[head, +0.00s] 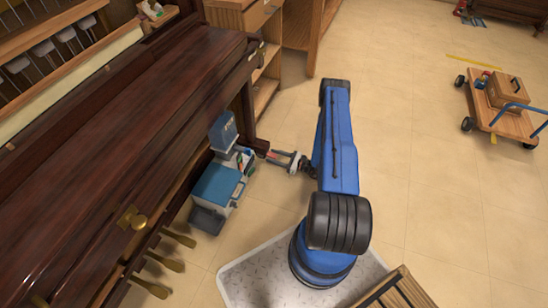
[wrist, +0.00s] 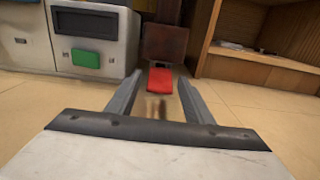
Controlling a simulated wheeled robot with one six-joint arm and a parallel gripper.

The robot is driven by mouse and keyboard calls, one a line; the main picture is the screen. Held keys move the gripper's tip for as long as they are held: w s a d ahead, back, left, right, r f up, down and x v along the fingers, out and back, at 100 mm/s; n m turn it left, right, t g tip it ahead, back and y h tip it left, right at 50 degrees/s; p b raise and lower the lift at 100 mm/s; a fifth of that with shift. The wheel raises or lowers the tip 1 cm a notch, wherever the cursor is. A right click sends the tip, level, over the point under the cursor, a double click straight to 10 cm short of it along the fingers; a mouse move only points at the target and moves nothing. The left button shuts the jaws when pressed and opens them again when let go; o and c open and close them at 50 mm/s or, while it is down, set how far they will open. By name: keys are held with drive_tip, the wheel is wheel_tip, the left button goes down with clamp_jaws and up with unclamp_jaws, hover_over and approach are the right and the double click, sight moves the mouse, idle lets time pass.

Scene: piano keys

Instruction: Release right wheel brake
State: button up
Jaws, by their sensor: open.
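In the wrist view a small red tab (wrist: 160,79), probably the brake, sticks out low at the foot of a dark brown block (wrist: 165,43). My gripper (head: 282,158) is open and low near the floor, by the right end of the dark piano (head: 150,90). In the wrist view its fingers stand left and right of the red tab, with nothing held between them. I cannot tell whether the fingertips reach the tab. A wheel is not clearly seen. In the head view only a small red speck shows by the fingertips.
A grey case with a blue lid (head: 217,185) stands left of my gripper; the wrist view shows a grey unit with a green button (wrist: 85,59) close by. A wooden shelf (head: 265,90) stands behind. A wooden cart (head: 507,105) is far right. Open floor (head: 420,170) lies right.

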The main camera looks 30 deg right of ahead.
drive_tip(key=shift+c, duration=0.4)
drive_tip(key=c, duration=1)
drive_tip(key=shift+o, duration=0.2)
drive_tip(key=shift+r, duration=0.15)
drive_tip(key=r+g+h, duration=0.1)
drive_tip(key=g+h, duration=0.1)
drive_tip(key=shift+r+g, duration=0.15)
drive_tip(key=shift+g, duration=0.15)
drive_tip(key=shift+r+g+h, duration=0.3)
drive_tip(key=shift+g+h, duration=0.25)
drive_tip(key=shift+g, duration=0.2)
drive_tip(key=shift+r+g+h, duration=0.25)
drive_tip(key=shift+g+h, duration=0.3)
drive_tip(key=shift+g, duration=0.2)
drive_tip(key=o, duration=1)
drive_tip(key=shift+o, duration=0.2)
